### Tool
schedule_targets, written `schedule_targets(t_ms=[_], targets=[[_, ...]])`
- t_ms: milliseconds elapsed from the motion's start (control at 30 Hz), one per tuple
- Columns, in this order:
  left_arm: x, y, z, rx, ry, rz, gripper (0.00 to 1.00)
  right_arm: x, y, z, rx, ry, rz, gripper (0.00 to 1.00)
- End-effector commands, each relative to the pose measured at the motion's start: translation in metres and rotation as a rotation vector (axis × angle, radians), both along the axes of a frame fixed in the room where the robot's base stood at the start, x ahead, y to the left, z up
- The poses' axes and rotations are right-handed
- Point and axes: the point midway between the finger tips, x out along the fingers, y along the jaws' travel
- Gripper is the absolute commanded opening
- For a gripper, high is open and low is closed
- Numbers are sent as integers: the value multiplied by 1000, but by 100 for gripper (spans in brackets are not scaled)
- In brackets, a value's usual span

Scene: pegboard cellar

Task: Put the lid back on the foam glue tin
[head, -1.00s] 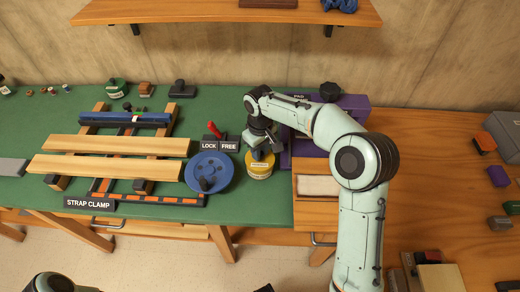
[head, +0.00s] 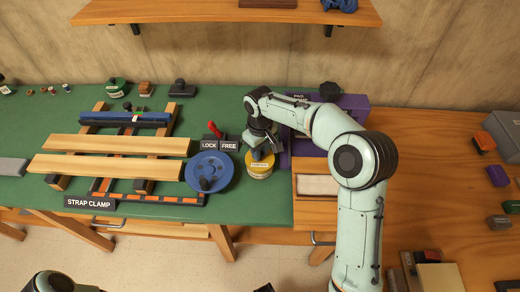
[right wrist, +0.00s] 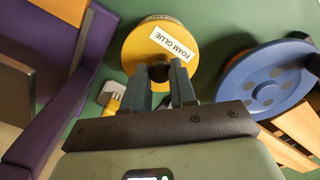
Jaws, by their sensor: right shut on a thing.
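The foam glue tin (head: 259,173) stands on the green mat, just right of a blue wheel. Its yellow lid (head: 264,160) shows at the top of the tin; whether it is fully seated or slightly raised, I cannot tell. In the right wrist view the round yellow lid (right wrist: 146,42) bears a FOAM GLUE label and hides most of the tin. My right gripper (head: 258,150) reaches down from above. In the wrist view its fingers (right wrist: 160,72) are shut on the lid's dark central knob. My left gripper is not in view.
The blue wheel (head: 209,173) of the strap clamp is close left of the tin. A LOCK/FREE plate (head: 219,145) with a red lever stands behind it. A purple fixture (head: 352,103) is to the right. A yellow-handled scraper (right wrist: 112,97) lies near the tin.

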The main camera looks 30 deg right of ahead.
Motion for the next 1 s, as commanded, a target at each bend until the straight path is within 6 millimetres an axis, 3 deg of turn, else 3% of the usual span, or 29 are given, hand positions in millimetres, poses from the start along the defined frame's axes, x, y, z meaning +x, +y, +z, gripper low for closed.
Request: schedule_targets(t_ms=[333, 367, 433, 633, 667, 733, 1000], targets=[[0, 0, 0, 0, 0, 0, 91, 0, 0, 0, 0, 1, 0, 0], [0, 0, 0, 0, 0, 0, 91, 0, 0, 0, 0, 1, 0, 32], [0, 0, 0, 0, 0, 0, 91, 0, 0, 0, 0, 1, 0, 55], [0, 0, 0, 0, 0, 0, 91, 0, 0, 0, 0, 1, 0, 56], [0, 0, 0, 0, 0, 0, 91, 0, 0, 0, 0, 1, 0, 59], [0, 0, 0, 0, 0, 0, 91, 0, 0, 0, 0, 1, 0, 81], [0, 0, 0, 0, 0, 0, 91, 0, 0, 0, 0, 1, 0, 81]])
